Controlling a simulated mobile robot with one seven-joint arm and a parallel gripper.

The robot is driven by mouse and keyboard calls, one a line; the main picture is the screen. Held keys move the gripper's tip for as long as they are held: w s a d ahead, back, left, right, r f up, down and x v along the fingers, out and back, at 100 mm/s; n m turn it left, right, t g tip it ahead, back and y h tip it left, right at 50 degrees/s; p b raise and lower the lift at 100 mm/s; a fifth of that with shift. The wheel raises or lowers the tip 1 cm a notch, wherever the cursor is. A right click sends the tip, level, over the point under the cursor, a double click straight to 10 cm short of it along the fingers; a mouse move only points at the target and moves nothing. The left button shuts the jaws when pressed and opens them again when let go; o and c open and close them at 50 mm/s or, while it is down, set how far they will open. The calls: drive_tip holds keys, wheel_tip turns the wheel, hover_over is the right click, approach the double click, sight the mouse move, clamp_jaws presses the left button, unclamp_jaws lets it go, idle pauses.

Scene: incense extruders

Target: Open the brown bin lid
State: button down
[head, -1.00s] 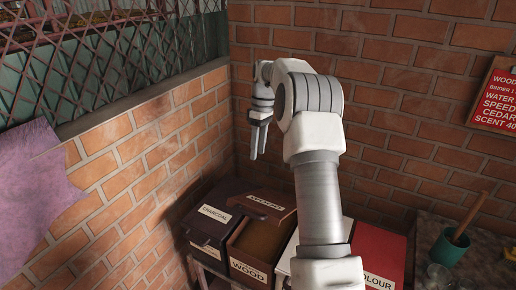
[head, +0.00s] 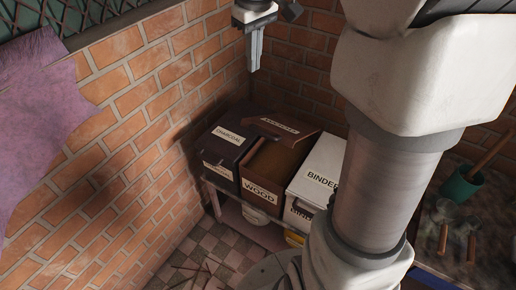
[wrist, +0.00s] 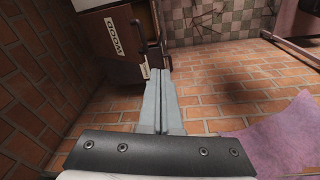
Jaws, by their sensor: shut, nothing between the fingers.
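The brown bin (head: 262,171), labelled WOOD on its front, stands between a dark bin and a white bin. Its brown lid (head: 297,137) sits toward the back, off the front part of the top, and a brown inside shows in front of it. The label on the lid is too small to read surely. My gripper (head: 254,66) is shut and empty, pointing down above and behind the bins, apart from the lid. In the wrist view my gripper (wrist: 158,74) has its fingers together, and the brown bin (wrist: 120,65) with its WOOD label shows beyond them.
The dark charcoal bin (head: 223,148) is at the left and the white binder bin (head: 316,166) at the right, both lidded. Brick walls (head: 150,75) close in the corner behind and to the left. A green pot (head: 461,187) stands on the right bench. Checkered floor (head: 200,255) is in front.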

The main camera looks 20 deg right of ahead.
drive_tip(key=s+a+f+m+t+b, duration=0.2)
drive_tip(key=s+a+f+b, duration=0.15)
drive_tip(key=s, duration=0.95)
drive_tip(key=s+f+n+g+h+b, duration=0.1)
drive_tip(key=s+f+g+h+b, duration=0.15)
drive_tip(key=f, duration=0.55)
drive_tip(key=s+f+n+g+h+b, duration=0.1)
drive_tip(key=s+f+b, duration=0.15)
drive_tip(key=f, duration=0.65)
drive_tip(key=w+d+f+n+g+h+b, duration=0.1)
drive_tip(key=w+d+f+n+h+b, duration=0.2)
drive_tip(key=f+h, duration=0.3)
drive_tip(key=w+d+f+n+g+h+b, duration=0.1)
drive_tip(key=w+d+f+n+h+b, duration=0.2)
drive_tip(key=f, duration=0.4)
drive_tip(key=w+a+f+n+t+h+b, duration=0.7)
drive_tip(key=w+n+t, duration=0.4)
drive_tip(key=n+t, duration=0.4)
drive_tip(key=w+d+r+y, duration=0.1)
drive_tip(key=w+d+r, duration=0.5)
drive_tip(key=d, duration=0.1)
drive_tip(key=shift+d+r+p, duration=0.15)
drive_tip(key=shift+d+p, duration=0.1)
drive_tip(key=shift+p, duration=0.15)
drive_tip(key=shift+r+y, duration=0.1)
drive_tip(key=shift+y, duration=0.15)
